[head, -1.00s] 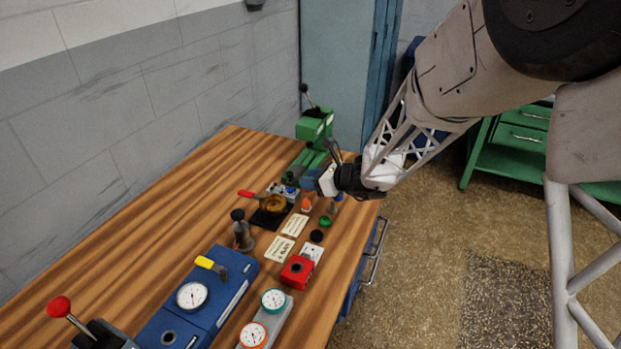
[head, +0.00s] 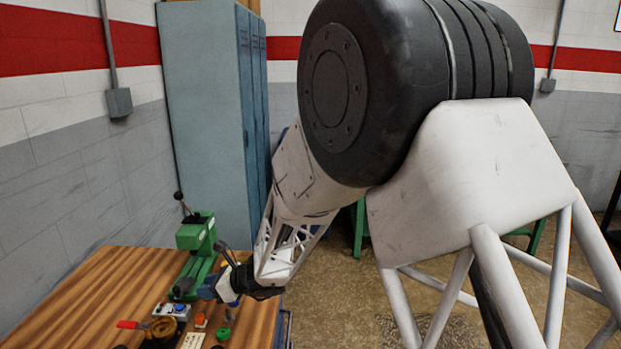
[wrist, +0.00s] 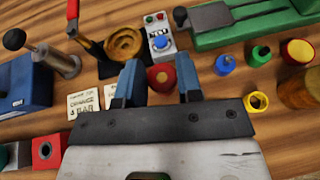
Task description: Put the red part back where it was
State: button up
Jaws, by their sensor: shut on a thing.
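The red part (wrist: 161,77) shows in the wrist view as a small round red piece with a darker centre. It sits between the two blue fingers of my gripper (wrist: 158,72), which are shut on it from either side. In the head view my gripper (head: 222,288) is over the right side of the bench, close to the green press. The red part cannot be made out clearly there. How high it is above the bench is hard to tell. The bench just below my gripper is hidden in the wrist view.
The wooden bench (head: 128,277) holds a green press (head: 200,250), a button box (wrist: 158,36) and a brass bowl (wrist: 125,42). Blue (wrist: 225,64), green (wrist: 258,55) and yellow (wrist: 256,102) small parts stand to the right. Label cards (wrist: 82,105) lie left.

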jog(key=w+d+f+m+t+h, duration=0.2)
jog(key=w+d+f+m+t, duration=0.15)
jog(key=w+d, duration=0.6)
jog(key=w+d+f+m+t+h, duration=0.1)
jog(key=w+d+f+m+t, duration=0.2)
jog(key=w+d, duration=0.7)
jog(key=w+d+f+m+t+h, duration=0.1)
jog(key=w+d+f+m+h, duration=0.1)
jog(key=d, duration=0.7)
jog(key=w+d+f+m+t+h, duration=0.2)
jog(key=d, duration=0.7)
jog(key=w+d+f+m+t+h, duration=0.1)
jog(key=w+d+f+m+h, duration=0.1)
jog(key=d, duration=0.7)
jog(key=shift+w, duration=0.35)
jog(key=shift+t, duration=0.25)
